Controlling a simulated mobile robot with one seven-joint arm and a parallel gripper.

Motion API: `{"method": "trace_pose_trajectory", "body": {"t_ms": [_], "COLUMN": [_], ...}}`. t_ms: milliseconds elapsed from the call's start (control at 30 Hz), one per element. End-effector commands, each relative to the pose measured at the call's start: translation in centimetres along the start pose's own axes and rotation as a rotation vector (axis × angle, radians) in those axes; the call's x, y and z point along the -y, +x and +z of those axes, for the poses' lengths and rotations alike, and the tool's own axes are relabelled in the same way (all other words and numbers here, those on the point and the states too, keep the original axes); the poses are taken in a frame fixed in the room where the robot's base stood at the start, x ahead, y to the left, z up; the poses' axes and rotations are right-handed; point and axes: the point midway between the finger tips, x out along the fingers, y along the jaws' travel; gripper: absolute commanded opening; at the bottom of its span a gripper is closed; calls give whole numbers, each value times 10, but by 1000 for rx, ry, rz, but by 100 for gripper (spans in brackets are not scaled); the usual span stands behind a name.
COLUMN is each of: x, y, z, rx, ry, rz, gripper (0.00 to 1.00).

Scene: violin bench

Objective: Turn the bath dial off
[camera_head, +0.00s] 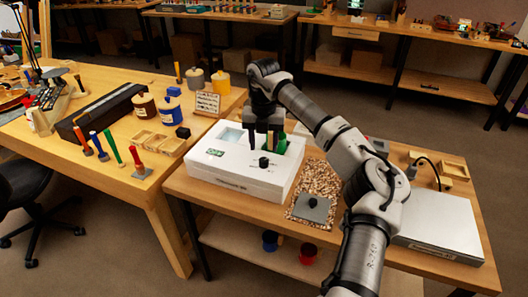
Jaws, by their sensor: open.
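The bath is a white box (232,178) with a green label, on the small wooden table. Its dial is a small black knob (264,162) on top, near the front right. My gripper (262,147) points down over the bath, its fingers open. The fingertips appear just above and behind the dial, with the dial showing below them in the picture. I cannot tell whether they touch it. The dial's pointer setting is too small to read.
A speckled mat (322,182) with a grey plate and black knob (313,206) lies right of the bath. A silver flat unit (440,222) stands at the far right. The workbench (112,186) at left holds jars (221,84), upright tools and a long black case.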

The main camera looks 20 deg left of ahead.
Motion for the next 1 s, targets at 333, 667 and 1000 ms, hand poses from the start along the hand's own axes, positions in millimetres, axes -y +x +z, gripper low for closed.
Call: {"method": "trace_pose_trajectory", "body": {"t_ms": [333,667,1000], "x": [0,0,0], "y": [45,49,48], "z": [0,0,0], "rx": [-1,1,0], "ry": [-1,-1,-1], "rz": [2,1,1], "gripper": [48,48,5]}}
